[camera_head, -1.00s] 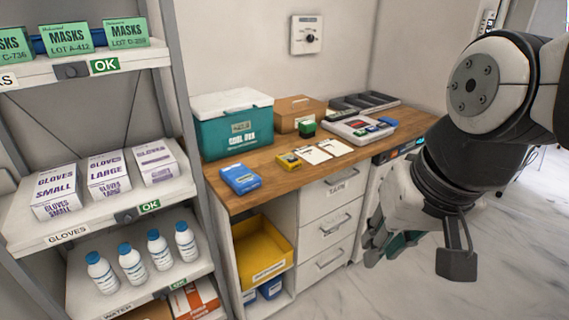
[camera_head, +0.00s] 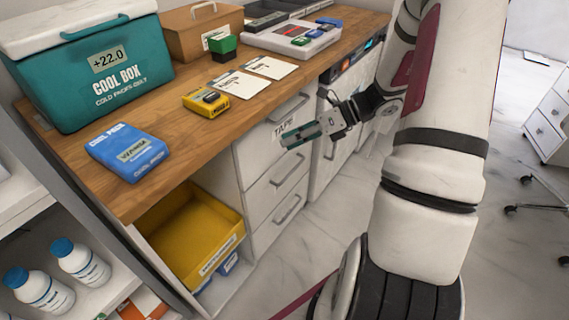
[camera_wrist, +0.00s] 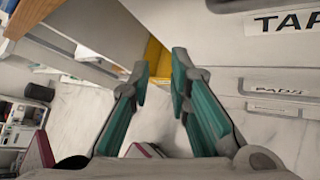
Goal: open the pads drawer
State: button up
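The white drawer unit stands under the wooden counter, and its drawers look shut. The top drawer (camera_head: 262,152) has a TAPE label, which also shows large in the wrist view (camera_wrist: 285,20). The pads drawer (camera_head: 268,184) is the one below it. Its PADS label (camera_wrist: 278,89) is at the right in the wrist view, with a handle near it. My gripper (camera_head: 300,136) has teal fingers and is in front of the top drawer, near its label. In the wrist view my gripper (camera_wrist: 161,68) is open and empty, with the drawer fronts to its right.
A yellow bin (camera_head: 190,235) sits in the open shelf left of the drawers. The counter (camera_head: 175,115) holds a teal cool box (camera_head: 95,75), a blue cool pack (camera_head: 126,150), a yellow box and cards. Bottles (camera_head: 40,290) stand on a shelf at lower left.

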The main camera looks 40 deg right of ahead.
jog(key=d+f+m+t+h+b, duration=0.1)
jog(key=d+f+m+t+b, duration=0.15)
jog(key=d+f+m, duration=0.35)
jog(key=d+f+m+t+b, duration=0.1)
jog(key=d+f+m+t, duration=0.25)
jog(key=f, duration=0.45)
jog(key=m+t+h+b, duration=0.2)
jog(key=m+h+b, duration=0.15)
jog(key=m, duration=0.45)
send_near(296, 166)
jog(key=x, duration=0.3)
jog(key=b+x, duration=0.1)
jog(key=x, duration=0.2)
jog(key=b+x, duration=0.1)
jog(key=x, duration=0.3)
jog(key=shift+d+f, duration=0.1)
jog(key=shift+f, duration=0.25)
grip_shut()
